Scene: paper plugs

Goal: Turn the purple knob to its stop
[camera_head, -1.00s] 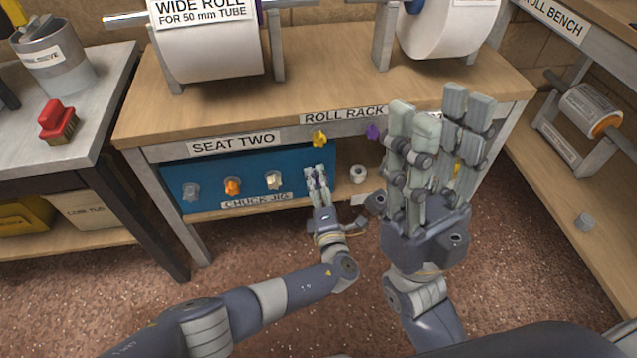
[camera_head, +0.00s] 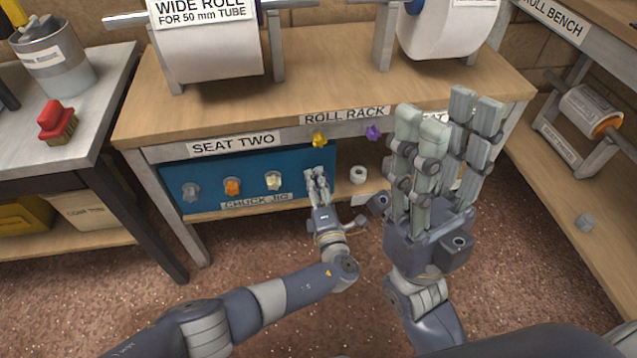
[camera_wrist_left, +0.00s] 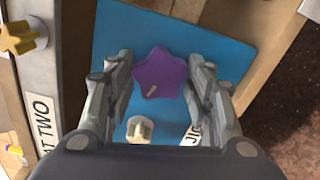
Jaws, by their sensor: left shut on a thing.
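A purple star-shaped knob (camera_wrist_left: 160,74) with a pale mark sits on the blue panel in the left wrist view. My left gripper (camera_wrist_left: 160,88) is shut on it, one finger on each side. In the head view my left gripper (camera_head: 317,178) is at the right part of the blue panel (camera_head: 210,168) and hides this knob. Another purple knob (camera_head: 373,132) is on the rail beside the ROLL RACK label. My right gripper (camera_head: 448,118) is open and empty, fingers pointing up in front of the rack.
A cream knob (camera_head: 273,180), an orange knob (camera_head: 232,186) and a grey knob (camera_head: 191,191) are on the blue panel. A yellow knob (camera_head: 319,139) is on the rail above my left gripper. A small white roll (camera_head: 358,174) is on the shelf to its right.

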